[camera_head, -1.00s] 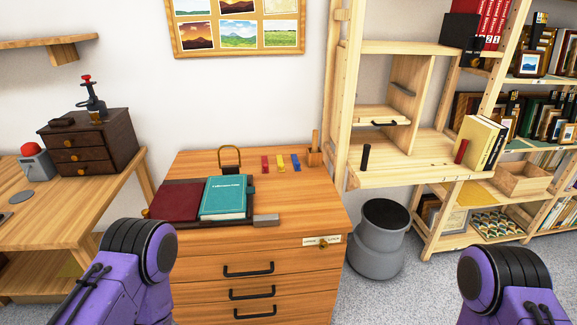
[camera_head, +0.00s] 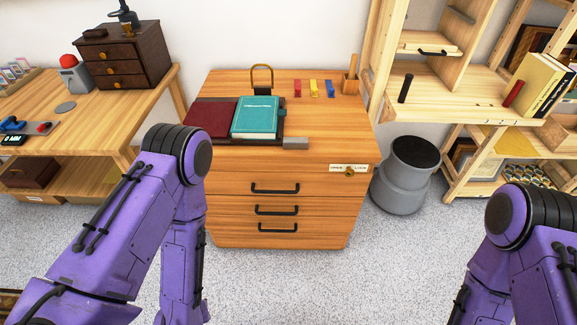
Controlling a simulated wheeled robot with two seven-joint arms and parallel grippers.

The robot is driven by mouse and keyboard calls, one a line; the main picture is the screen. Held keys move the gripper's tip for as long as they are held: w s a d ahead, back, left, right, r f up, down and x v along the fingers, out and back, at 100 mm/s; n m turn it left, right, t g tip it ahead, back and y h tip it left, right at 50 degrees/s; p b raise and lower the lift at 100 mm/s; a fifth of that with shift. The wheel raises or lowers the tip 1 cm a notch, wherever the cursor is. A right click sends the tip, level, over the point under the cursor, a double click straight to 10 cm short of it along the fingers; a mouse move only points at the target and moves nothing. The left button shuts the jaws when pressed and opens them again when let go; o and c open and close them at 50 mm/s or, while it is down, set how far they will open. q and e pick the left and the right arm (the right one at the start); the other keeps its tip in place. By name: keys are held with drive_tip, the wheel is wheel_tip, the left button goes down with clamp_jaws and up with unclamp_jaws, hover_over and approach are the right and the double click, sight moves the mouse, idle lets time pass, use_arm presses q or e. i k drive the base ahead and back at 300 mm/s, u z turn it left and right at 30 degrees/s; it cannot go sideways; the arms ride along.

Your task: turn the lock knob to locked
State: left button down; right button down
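The lock knob (camera_head: 349,172) is a small brass knob at the upper right of the wooden drawer cabinet's front (camera_head: 240,178). A white label plate (camera_head: 337,168) with small dark lettering sits around or just above it; the lettering is too small to read surely, and I cannot tell which way the knob is turned. My two purple arms show at the lower left and lower right, both apart from the cabinet. Neither gripper is in view.
Books (camera_head: 256,117) and a padlock-shaped object (camera_head: 262,78) are on the cabinet top. A grey bin (camera_head: 399,185) stands close to the cabinet's right side, near the shelf unit (camera_head: 470,105). A desk (camera_head: 110,115) is at left. The floor in front is clear.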

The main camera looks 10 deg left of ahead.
sight(349, 172)
drive_tip(key=k, duration=1.05)
drive_tip(key=z, duration=1.1)
drive_tip(key=i, duration=1.3)
drive_tip(key=u, duration=1)
